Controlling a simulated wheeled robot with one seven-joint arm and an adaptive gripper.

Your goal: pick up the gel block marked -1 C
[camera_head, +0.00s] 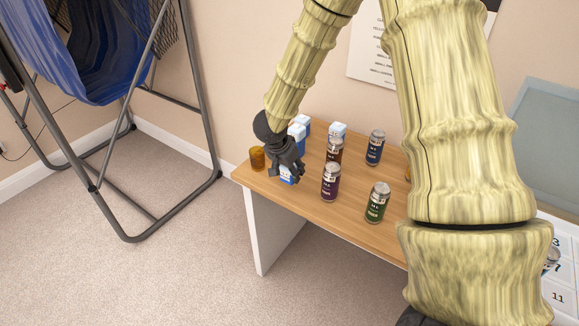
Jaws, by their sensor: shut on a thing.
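My gripper (289,171) is over the left end of the wooden table. It is shut on a white and blue gel block (287,179), which is mostly hidden behind the fingers. Whether the block touches the tabletop I cannot tell. More white and blue gel blocks stand behind my gripper, one (297,131) partly covering another (304,120). One more gel block (338,130) stands farther right, behind a brown can. The markings on the blocks are too small to read, so I cannot tell which says -1 C.
On the wooden table (345,222) stand a brown can (334,152), a purple can (331,183), a green can (377,203) and a blue can (375,148). An amber cup (257,158) is near the left edge. My arm hides the table's right side. A blue folding chair (100,55) stands left.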

